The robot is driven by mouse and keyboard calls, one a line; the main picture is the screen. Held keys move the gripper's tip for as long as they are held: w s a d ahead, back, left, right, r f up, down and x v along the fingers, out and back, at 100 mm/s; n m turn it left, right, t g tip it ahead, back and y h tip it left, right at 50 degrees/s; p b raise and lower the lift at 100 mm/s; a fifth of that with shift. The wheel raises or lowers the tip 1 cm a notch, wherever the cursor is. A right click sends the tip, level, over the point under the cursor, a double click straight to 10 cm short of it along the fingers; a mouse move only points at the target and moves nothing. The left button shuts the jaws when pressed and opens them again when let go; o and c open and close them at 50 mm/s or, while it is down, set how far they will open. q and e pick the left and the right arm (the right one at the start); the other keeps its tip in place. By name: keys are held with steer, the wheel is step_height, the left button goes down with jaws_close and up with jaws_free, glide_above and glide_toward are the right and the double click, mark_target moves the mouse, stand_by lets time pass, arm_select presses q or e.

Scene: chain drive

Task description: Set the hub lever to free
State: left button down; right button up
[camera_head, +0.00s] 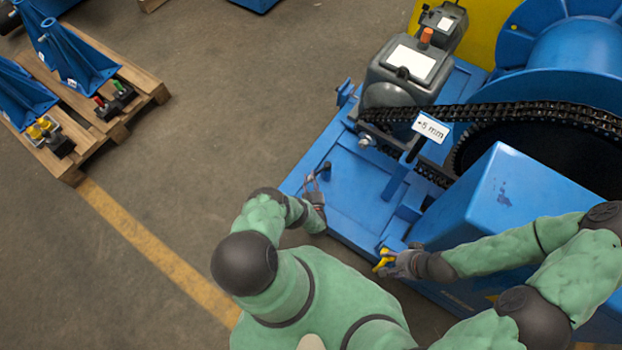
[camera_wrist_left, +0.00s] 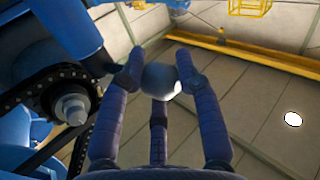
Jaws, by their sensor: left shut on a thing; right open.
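My left gripper (camera_head: 316,196) is over the blue machine base, beside a short dark lever (camera_head: 325,168). I cannot tell for certain whether this knob belongs to the hub lever. My right gripper (camera_head: 392,262) is at the near edge of the base, open, beside a yellow handle (camera_head: 384,258). Its fingers are small and partly hidden, so contact with the handle is unclear.
A black chain (camera_head: 480,113) with a "+5 mm" tag (camera_head: 431,127) runs from the grey motor unit (camera_head: 405,68) to the blue drum (camera_head: 560,45). A blue housing (camera_head: 510,205) stands near my right arm. A pallet (camera_head: 145,83) with blue brackets lies left. Floor between is clear.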

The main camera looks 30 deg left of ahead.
arm_select(q)
steer(key=shift+w+a+r, duration=0.2)
steer(key=shift+a+r, duration=0.05)
steer(key=c, duration=0.9)
jaws_free()
steer(key=shift+o, duration=0.2)
steer(key=shift+s+d+f, duration=0.1)
steer(key=shift+s+d, duration=0.1)
steer(key=shift+s+d+f, duration=0.1)
steer(key=shift+s+d, duration=0.1)
steer(key=v, duration=1.1)
steer(key=shift+d, duration=0.1)
